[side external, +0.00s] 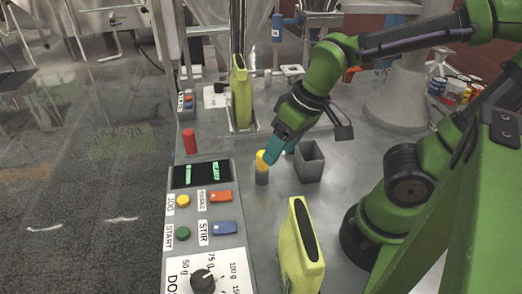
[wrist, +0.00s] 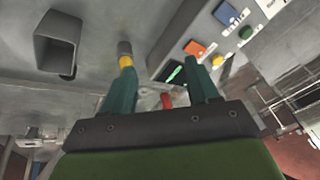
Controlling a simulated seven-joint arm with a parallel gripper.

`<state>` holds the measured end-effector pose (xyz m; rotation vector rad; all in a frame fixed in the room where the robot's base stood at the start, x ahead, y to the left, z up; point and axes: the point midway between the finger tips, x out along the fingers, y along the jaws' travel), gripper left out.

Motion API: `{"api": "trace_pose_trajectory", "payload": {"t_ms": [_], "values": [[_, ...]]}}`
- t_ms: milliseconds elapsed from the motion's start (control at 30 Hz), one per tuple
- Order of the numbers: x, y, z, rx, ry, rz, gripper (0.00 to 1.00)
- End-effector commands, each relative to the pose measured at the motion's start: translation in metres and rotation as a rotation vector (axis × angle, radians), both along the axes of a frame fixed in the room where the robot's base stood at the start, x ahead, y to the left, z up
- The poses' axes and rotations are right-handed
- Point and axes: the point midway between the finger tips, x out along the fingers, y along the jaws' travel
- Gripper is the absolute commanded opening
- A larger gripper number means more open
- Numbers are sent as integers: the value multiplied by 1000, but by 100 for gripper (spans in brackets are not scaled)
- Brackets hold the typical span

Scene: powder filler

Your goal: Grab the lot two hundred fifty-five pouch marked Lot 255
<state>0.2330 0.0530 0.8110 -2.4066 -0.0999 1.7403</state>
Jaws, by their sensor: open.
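One yellow-green pouch-like container (side external: 242,95) stands upright at the back, in a slot of the grey bench. A second one (side external: 301,255) with a dark face stands at the front. I cannot read a Lot 255 mark on either one. My gripper (side external: 281,149) points down with teal fingers between them, beside a small grey cylinder with a yellow top (side external: 262,168). In the wrist view my gripper (wrist: 159,68) is open, with nothing seen held between the fingers. The yellow-topped cylinder (wrist: 125,52) shows close to the left fingertip; I cannot tell whether they touch.
An open grey square bin (side external: 309,162) stands right of my gripper. A control panel (side external: 203,213) with buttons, a display and a dial runs along the left edge. A red cylinder (side external: 190,141) stands behind it. Cans (side external: 453,90) sit at back right.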

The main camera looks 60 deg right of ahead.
Motion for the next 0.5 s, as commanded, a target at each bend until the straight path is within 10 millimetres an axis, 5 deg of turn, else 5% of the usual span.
{"api": "trace_pose_trajectory", "payload": {"t_ms": [100,233,367,500], "values": [[-6,-20,-45,-274,170,261,60],[-3,-56,-71,-613,312,560,60],[16,-91,-73,-971,434,862,60],[54,-112,-55,-1368,551,1163,60]]}}
